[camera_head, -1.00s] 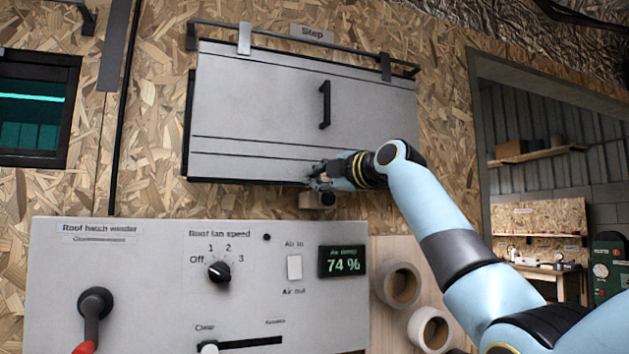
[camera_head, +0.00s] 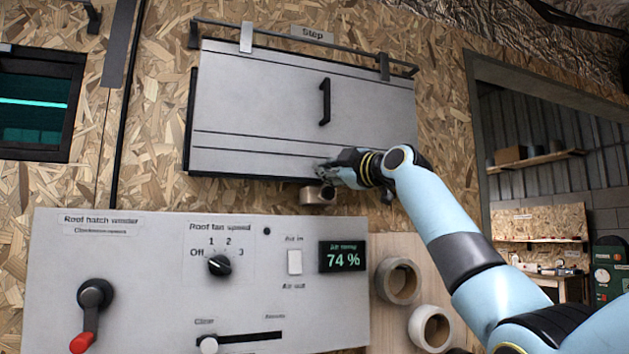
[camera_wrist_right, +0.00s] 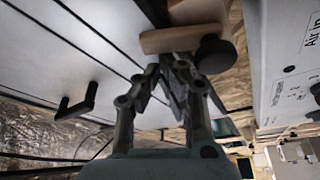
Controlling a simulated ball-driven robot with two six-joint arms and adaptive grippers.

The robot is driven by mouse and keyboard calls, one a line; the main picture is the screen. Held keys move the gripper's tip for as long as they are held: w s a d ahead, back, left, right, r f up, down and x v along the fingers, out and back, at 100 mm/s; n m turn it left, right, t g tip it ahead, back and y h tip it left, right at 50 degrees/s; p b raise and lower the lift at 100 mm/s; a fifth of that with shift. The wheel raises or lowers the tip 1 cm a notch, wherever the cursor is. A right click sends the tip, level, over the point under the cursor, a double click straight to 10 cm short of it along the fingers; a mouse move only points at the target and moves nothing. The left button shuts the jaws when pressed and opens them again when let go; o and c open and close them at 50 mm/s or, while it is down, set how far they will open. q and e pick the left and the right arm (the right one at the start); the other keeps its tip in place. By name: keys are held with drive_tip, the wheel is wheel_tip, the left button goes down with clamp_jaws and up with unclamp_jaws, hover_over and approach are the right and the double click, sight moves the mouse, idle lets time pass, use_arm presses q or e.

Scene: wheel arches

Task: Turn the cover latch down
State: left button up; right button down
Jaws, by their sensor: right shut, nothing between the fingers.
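The cover (camera_head: 260,100) is a pale grey panel with a black handle, closed against the chipboard wall. The cover latch is a small wooden block (camera_head: 317,195) with a dark round end at the cover's lower edge. In the right wrist view the wooden block (camera_wrist_right: 185,39) lies crosswise, with a black knob (camera_wrist_right: 215,54) beside it. My right gripper (camera_head: 326,171) is shut and empty, just above the latch in the head view. In the right wrist view its fingertips (camera_wrist_right: 173,60) are close to the block; I cannot tell whether they touch. My left gripper is not shown.
Below the cover is a grey control panel (camera_head: 150,270) with a fan knob, a slider, a rocker switch and a red-handled crank (camera_head: 92,300). Two tape rolls (camera_head: 398,280) hang to its right. A doorway opens at the far right.

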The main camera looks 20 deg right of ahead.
drive_tip(key=m, duration=0.1)
drive_tip(key=d+m, duration=0.1)
drive_tip(key=m, duration=0.1)
drive_tip(key=m+t+h, duration=0.1)
drive_tip(key=shift+d+f+m+b, duration=0.2)
drive_tip(key=shift+d+m+b, duration=0.1)
drive_tip(key=shift+d+b, duration=0.1)
drive_tip(key=shift+w+d+f+m+t+h, duration=0.1)
drive_tip(key=shift+d+f+m+t+h, duration=0.3)
drive_tip(key=shift+m, duration=0.75)
drive_tip(key=shift+s+d+f+m+t+h, duration=0.2)
drive_tip(key=shift+d+m+h, duration=0.45)
drive_tip(key=shift+m, duration=0.55)
drive_tip(key=shift+w+d+f+m+t+h, duration=0.2)
drive_tip(key=shift+d+f+m+h, duration=0.25)
drive_tip(key=shift+m, duration=0.7)
drive_tip(key=shift+d, duration=0.1)
drive_tip(key=shift+r, duration=0.2)
